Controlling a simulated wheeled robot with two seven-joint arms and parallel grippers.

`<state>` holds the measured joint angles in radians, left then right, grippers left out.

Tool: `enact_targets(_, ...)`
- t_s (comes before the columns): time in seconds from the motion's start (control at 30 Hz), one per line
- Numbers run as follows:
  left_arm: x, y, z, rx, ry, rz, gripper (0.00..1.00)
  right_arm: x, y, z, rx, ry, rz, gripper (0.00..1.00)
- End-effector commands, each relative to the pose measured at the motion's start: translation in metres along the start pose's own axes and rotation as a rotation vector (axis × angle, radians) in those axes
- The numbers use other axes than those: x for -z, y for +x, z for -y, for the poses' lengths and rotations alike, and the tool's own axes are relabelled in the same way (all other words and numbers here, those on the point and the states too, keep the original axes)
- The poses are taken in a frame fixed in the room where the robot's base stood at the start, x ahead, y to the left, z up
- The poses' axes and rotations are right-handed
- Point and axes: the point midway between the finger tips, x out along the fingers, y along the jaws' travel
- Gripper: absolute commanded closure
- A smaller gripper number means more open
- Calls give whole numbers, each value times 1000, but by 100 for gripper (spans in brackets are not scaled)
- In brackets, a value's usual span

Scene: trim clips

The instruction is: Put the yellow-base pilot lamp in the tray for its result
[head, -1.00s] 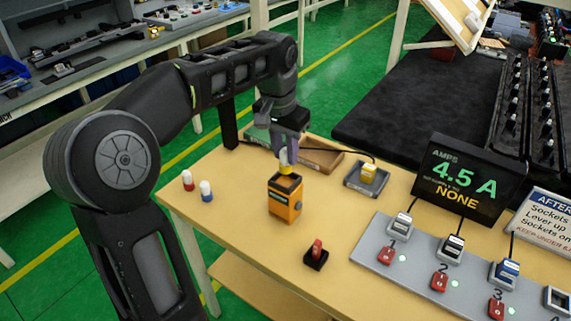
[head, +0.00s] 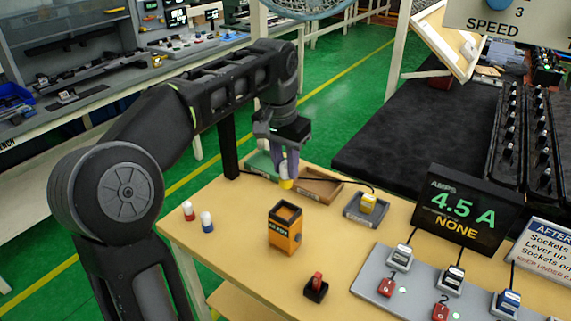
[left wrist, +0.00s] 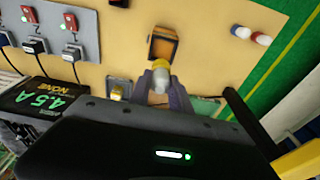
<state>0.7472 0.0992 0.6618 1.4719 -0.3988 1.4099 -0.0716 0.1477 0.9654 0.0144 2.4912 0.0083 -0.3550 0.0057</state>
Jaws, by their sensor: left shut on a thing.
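The yellow-base pilot lamp (head: 286,183), with a pale top and yellow base, is held upright in my left gripper (head: 287,170), which is shut on it. It is above the table's far edge, in front of the two trays in the picture. The left wrist view also shows the lamp (left wrist: 160,67) between the fingers. A green tray (head: 261,164) lies behind it to the left, partly hidden. A brown tray (head: 320,189) lies to its right. The labels on the trays are too small to read. The orange tester (head: 285,232) stands nearer, its top opening empty. My right gripper is not in view.
A red-base lamp (head: 189,211) and blue-base lamp (head: 207,222) stand at the left. A red lever switch (head: 316,287) sits in front. A grey pad (head: 354,212) holds a yellow plug (head: 368,201). The display (head: 466,208) reads 4.5 A and NONE.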

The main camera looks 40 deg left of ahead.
Motion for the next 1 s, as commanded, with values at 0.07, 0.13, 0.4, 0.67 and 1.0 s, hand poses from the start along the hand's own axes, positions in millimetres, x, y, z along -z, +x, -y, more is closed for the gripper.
enact_targets(0.07, 1, 3, -3, 0, 1, 2, 100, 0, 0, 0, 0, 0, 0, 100)
enact_targets(0.13, 3, 10, -9, 0, 0, 5, 100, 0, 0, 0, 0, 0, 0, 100)
enact_targets(0.4, 20, 82, -86, 5, 4, 16, 100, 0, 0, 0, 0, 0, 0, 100)
enact_targets(0.67, 17, 137, -164, -1, 20, 3, 100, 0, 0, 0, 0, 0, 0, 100)
enact_targets(1.0, 16, 143, -173, -4, 19, -2, 100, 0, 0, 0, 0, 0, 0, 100)
